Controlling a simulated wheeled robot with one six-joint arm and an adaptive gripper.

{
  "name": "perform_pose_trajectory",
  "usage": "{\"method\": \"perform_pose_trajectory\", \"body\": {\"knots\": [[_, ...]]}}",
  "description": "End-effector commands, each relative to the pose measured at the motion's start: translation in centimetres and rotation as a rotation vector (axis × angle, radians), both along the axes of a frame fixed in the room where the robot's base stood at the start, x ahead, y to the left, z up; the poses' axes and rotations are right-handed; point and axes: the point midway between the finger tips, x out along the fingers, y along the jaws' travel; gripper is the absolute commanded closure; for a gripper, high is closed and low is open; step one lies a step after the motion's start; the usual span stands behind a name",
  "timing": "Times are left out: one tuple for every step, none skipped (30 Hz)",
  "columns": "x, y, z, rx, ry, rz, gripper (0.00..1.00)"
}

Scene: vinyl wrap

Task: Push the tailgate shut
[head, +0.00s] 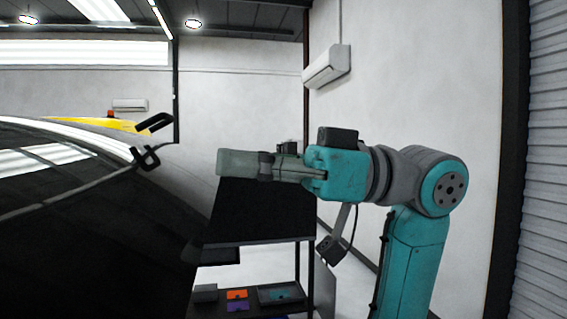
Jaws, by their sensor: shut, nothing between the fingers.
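A large dark, glossy curved panel (60,215) fills the left of the head view, with pale ceiling reflections and a thin line across it. It appears to be the vehicle's tailgate, but I cannot tell how far open it is. Black hook-like fittings (146,157) stand at its upper right edge. My gripper (222,163) is at mid-picture, pointing left, shut and empty. In the picture, a gap of pale wall lies between its tips and the panel's edge; the real distance is unclear. The panel's lower and left parts run out of view.
A dark shelf unit (265,243) stands behind and below my gripper, with orange and blue items (237,295) on its lower shelf. A yellow object (100,123) shows behind the panel. A ribbed shutter (548,150) is at the right. Wall air conditioners (328,66) hang high.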

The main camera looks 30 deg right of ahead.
Motion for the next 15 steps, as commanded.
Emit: {"method": "perform_pose_trajectory", "body": {"knots": [[0.2, 0.0, -1.0, 0.002, 0.005, -0.002, 1.0], [0.2, 0.1, -1.4, 0.002, 0.005, -0.002, 1.0], [0.3, 0.3, -1.8, 0.002, 0.005, -0.002, 1.0], [0.4, 0.4, -2.1, 0.002, 0.005, -0.002, 1.0], [0.4, 0.5, -2.3, 0.002, 0.005, -0.001, 1.0], [0.4, 0.6, -2.6, 0.002, 0.005, -0.001, 1.0], [0.5, 0.6, -2.8, 0.001, 0.004, -0.002, 1.0], [0.5, 0.7, -3.0, 0.001, 0.003, -0.002, 1.0], [0.5, 0.8, -3.2, 0.001, 0.002, -0.002, 1.0], [0.5, 0.8, -3.3, 0.001, 0.002, -0.002, 1.0], [0.5, 0.8, -3.4, 0.001, 0.002, -0.002, 1.0], [0.5, 0.8, -3.4, 0.001, 0.002, -0.003, 1.0], [0.6, 0.8, -3.5, 0.001, 0.002, -0.003, 1.0], [0.6, 0.8, -3.5, 0.001, 0.002, -0.003, 1.0], [0.6, 0.8, -3.5, 0.001, 0.002, -0.003, 1.0]]}}
